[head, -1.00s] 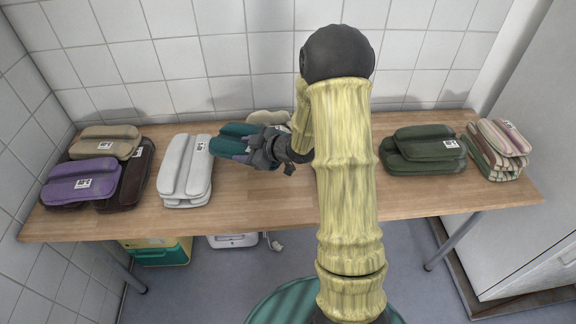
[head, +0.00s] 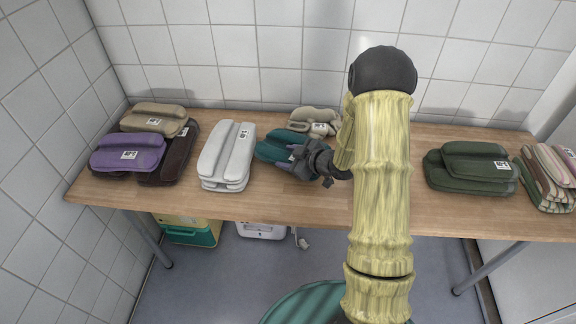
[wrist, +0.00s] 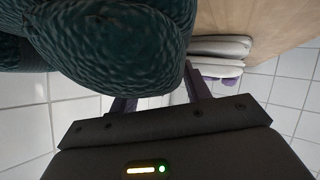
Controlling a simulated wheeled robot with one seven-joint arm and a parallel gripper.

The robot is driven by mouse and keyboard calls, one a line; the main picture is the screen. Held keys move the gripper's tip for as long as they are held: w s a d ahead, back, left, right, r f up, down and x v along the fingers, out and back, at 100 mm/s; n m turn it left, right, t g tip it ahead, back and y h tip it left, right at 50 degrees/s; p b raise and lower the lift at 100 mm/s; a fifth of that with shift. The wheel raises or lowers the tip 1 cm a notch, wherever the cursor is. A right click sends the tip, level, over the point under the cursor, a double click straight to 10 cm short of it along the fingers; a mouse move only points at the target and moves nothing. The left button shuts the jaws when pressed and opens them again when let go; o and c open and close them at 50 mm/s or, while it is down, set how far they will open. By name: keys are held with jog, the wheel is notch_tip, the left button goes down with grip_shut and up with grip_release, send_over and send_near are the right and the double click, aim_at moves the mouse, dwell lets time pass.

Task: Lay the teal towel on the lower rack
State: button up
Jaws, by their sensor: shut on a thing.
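The teal towel (head: 277,144) is a folded, rounded bundle over the middle of the wooden table. My gripper (head: 292,158) is shut on its right end in the head view. I cannot tell whether the towel touches the tabletop. In the wrist view the teal towel (wrist: 115,40) fills the upper left, and the purple fingers of my gripper (wrist: 158,96) reach up to it, their tips partly hidden by it. No lower rack can be made out in either view.
On the table (head: 300,200) lie white towels (head: 226,155), a purple towel (head: 125,152), a tan one (head: 155,118), a beige bundle (head: 315,118), dark green towels (head: 470,167) and striped ones (head: 545,180). A green-and-yellow box (head: 190,232) stands below. A tiled wall is behind.

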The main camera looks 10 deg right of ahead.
jog(key=shift+a+f, duration=0.1)
jog(key=shift+f, duration=1.75)
jog(key=shift+f+b, duration=0.15)
jog(key=shift+b, duration=0.15)
jog(key=o, duration=1.2)
